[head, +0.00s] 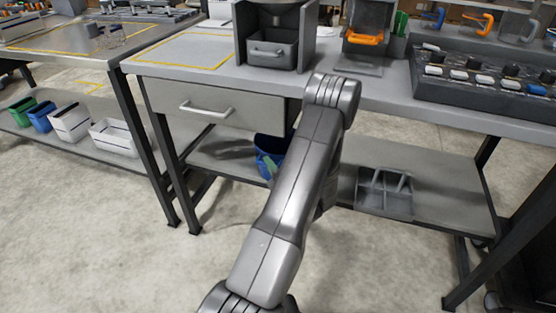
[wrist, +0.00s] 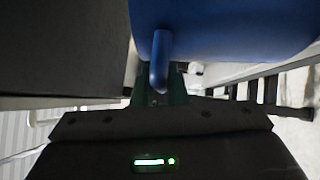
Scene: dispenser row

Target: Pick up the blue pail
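The blue pail (head: 268,144) shows in the head view at the lower shelf under the drawer, partly hidden behind my arm. In the wrist view its rounded blue body (wrist: 230,28) fills the top, and its blue handle (wrist: 160,62) points down toward my gripper. My gripper (wrist: 161,88) has dark green fingers, one on each side of the handle's end. Whether they touch or squeeze the handle cannot be made out. In the head view my gripper is mostly hidden behind my arm, with a bit of green beside the pail.
A grey divided caddy (head: 384,193) stands on the lower shelf to the right. The drawer (head: 205,107) and bench top are above the pail. Table legs (head: 170,170) stand to the left. Green, blue and white bins (head: 70,123) sit on the left bench's shelf.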

